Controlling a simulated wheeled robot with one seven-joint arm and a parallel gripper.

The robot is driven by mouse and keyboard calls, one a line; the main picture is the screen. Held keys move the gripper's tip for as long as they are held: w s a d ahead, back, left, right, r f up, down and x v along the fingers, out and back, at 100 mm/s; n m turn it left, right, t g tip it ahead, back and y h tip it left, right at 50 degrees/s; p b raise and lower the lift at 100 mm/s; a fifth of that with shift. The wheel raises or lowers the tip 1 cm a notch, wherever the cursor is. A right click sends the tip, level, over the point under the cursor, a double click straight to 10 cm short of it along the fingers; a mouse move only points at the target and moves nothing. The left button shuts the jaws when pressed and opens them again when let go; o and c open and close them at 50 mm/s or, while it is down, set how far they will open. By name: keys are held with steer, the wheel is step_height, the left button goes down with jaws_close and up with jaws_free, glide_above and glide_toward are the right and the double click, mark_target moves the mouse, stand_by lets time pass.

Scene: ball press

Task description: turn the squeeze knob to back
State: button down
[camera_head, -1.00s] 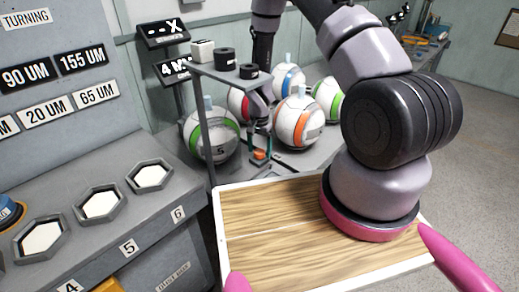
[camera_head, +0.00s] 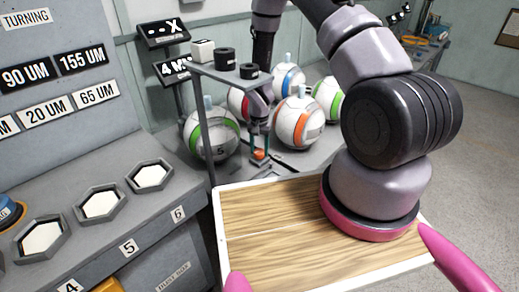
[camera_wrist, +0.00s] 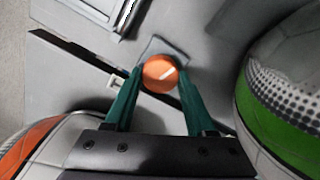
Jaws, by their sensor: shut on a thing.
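The squeeze knob (camera_wrist: 160,74) is a round orange knob with a white pointer mark, on a small grey base on the grey surface. In the wrist view the mark points to the upper right. My gripper (camera_wrist: 157,78) has its two green fingers on either side of the knob and is shut on it. In the head view the knob (camera_head: 259,155) shows small and orange between the fingertips (camera_head: 259,152), among the balls. The exact contact of the fingertips is small in the head view.
A ball with a green band (camera_head: 211,135) stands just left of my gripper, and one with an orange band (camera_head: 298,122) to its right. Both are close in the wrist view. A post and shelf (camera_head: 222,75) stand near. A wooden tray (camera_head: 265,215) lies in front.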

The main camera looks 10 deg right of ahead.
mark_target(259, 151)
steer(key=n, duration=1.6)
steer(key=shift+a, duration=0.1)
steer(key=n, duration=0.5)
steer(key=shift+n, duration=0.3)
steer(key=shift+c, duration=1.1)
jaws_free()
step_height(259, 151, up, 11)
